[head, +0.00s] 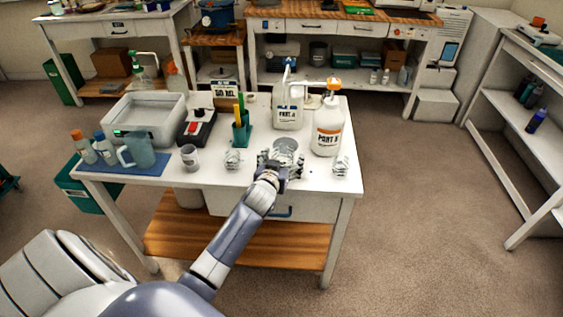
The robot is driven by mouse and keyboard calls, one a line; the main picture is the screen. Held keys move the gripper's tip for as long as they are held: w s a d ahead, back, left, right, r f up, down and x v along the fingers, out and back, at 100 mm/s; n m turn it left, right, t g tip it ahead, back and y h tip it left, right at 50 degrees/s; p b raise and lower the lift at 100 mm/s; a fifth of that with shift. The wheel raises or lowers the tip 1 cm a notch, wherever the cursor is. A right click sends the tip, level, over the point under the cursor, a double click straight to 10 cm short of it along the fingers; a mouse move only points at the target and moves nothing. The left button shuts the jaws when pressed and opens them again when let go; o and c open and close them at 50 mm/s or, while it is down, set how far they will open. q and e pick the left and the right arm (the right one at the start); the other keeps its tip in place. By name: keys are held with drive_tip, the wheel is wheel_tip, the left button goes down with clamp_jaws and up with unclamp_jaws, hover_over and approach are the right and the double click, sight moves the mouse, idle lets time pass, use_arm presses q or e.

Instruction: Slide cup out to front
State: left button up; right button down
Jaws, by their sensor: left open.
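My left gripper (281,162) is open, above or at the front part of the white table, its fingers pointing away from me. Just beyond its fingers is a grey round-topped thing (286,145), partly hidden by the gripper; I cannot tell if they touch or whether it is a cup. A small pale cup (190,157) stands upright near the table's front, well to the left of the gripper. Small clear, shiny items that may be cups stand on either side, one to the left (233,159) and one to the right (341,166). My right gripper is not in view.
White jugs marked PART A (288,113) and PART B (327,131) stand behind the gripper. A green holder (241,133), a black device (197,127), a blue-grey pitcher (141,152) and a grey tray (150,108) stand leftward.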

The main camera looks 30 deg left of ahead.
use_arm(q)
drive_tip(key=v, duration=1.2)
idle(0.3)
